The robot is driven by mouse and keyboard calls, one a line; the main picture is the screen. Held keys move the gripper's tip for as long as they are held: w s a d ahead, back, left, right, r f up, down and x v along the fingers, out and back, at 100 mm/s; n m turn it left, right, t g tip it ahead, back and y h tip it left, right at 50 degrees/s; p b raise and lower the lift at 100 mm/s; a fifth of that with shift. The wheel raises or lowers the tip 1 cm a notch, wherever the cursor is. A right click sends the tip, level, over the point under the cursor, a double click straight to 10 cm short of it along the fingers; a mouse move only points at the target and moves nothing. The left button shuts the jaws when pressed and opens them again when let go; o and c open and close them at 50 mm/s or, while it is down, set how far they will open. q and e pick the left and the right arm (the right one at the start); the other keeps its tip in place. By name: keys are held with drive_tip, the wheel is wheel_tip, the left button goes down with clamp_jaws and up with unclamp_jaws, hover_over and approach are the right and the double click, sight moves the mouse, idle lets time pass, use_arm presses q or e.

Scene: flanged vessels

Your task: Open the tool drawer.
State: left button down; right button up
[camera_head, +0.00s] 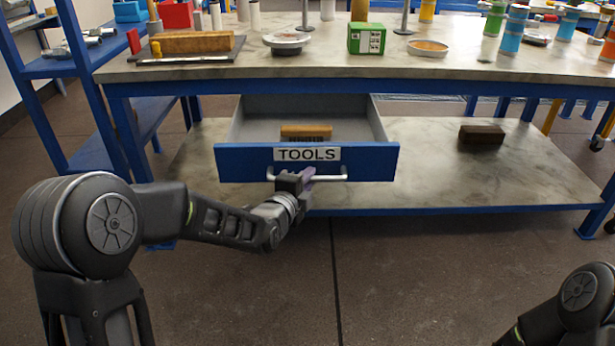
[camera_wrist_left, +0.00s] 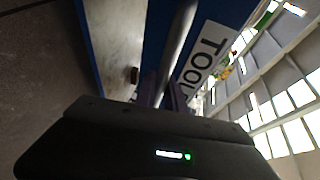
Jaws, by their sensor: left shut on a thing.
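The tool drawer (camera_head: 222,163) has a blue front with a white TOOLS label and hangs under the workbench top. It stands well out from the bench, and its grey inside shows, with a yellow-brown block (camera_head: 306,132) in it. A silver bar handle (camera_head: 335,176) runs along the drawer front. The left wrist view shows the gripper's fingers (camera_wrist_left: 163,92) at the handle bar (camera_wrist_left: 176,45), beside the label. My right gripper is not visible; only part of my right arm shows at the lower right.
The workbench top (camera_head: 460,69) holds a green box (camera_head: 366,39), a wooden block (camera_head: 190,43), round flanges and several cylinders. A dark brown block (camera_head: 482,134) lies on the lower shelf (camera_head: 440,180). A blue rack stands at the left. The floor in front is clear.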

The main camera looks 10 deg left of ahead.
use_arm(q)
drive_tip(key=c, duration=1.4)
unclamp_jaws()
drive_tip(key=p+v, duration=0.2)
drive_tip(key=v, duration=0.5)
drive_tip(key=shift+s, duration=0.4)
